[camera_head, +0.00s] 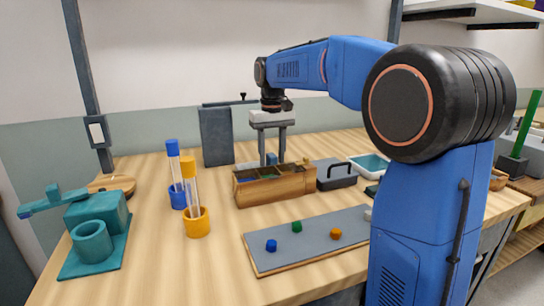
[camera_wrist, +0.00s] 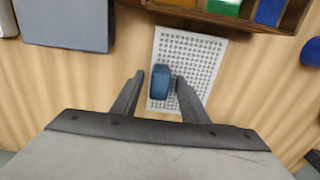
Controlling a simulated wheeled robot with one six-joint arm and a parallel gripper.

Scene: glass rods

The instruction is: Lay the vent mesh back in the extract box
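The vent mesh (camera_wrist: 205,60) is a white perforated plate with a blue block-shaped grip (camera_wrist: 160,80) on it. It lies flat on the table beside the wooden box. In the head view the blue grip (camera_head: 271,159) shows between my fingers, and most of the mesh is hidden behind the wooden box. My gripper (camera_wrist: 160,76) points down, with its fingers on either side of the grip. A gap shows at the left finger; the right finger looks close to the grip, and I cannot tell if it touches. A tall grey box (camera_head: 216,137) stands at the back; I cannot tell if it is the extract box.
The wooden compartment box (camera_head: 275,188) stands close in front of my gripper. Blue-based (camera_head: 178,198) and yellow-based (camera_head: 196,222) tube stands are at left. A grey board (camera_head: 310,242) with small coloured pieces lies in front.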

